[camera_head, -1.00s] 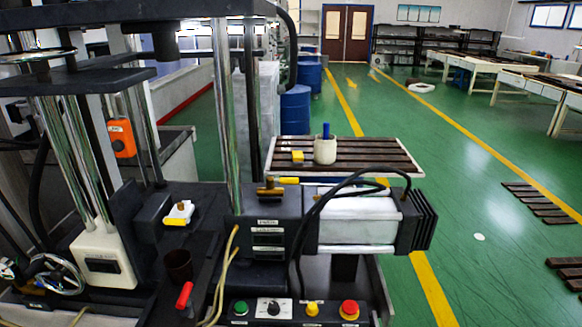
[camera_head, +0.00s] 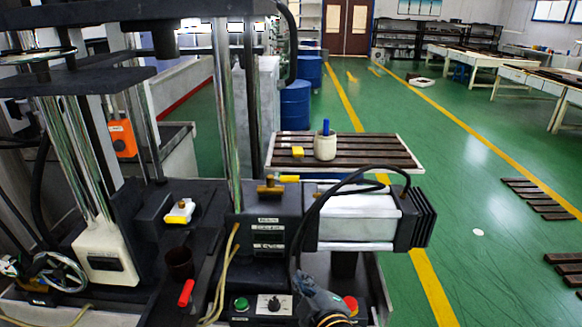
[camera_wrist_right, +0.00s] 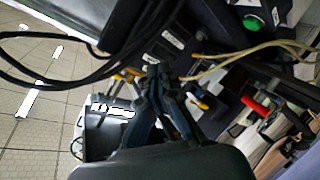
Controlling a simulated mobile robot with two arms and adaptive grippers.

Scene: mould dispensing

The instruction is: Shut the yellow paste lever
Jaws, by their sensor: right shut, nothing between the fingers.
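A yellow lever (camera_head: 289,179) sits on a brass valve (camera_head: 270,186) on top of the dark labelled box, its handle pointing right. Another yellow handle (camera_head: 179,215) is on a white fitting farther left; I cannot tell from looks alone which is the paste lever. My right gripper (camera_head: 304,279) is low in the head view, in front of the labelled box and above the button panel, apart from both yellow handles. In the right wrist view its fingers (camera_wrist_right: 157,72) are closed together and empty, with yellow parts visible beyond them. My left gripper is not in view.
A red handle (camera_head: 186,293) stands beside a dark cup (camera_head: 179,264). Yellow hoses (camera_head: 222,285) and black cables hang around the box. A white-sided motor block (camera_head: 355,217) is at right. Behind is a slatted table (camera_head: 375,152) with a pot (camera_head: 325,147).

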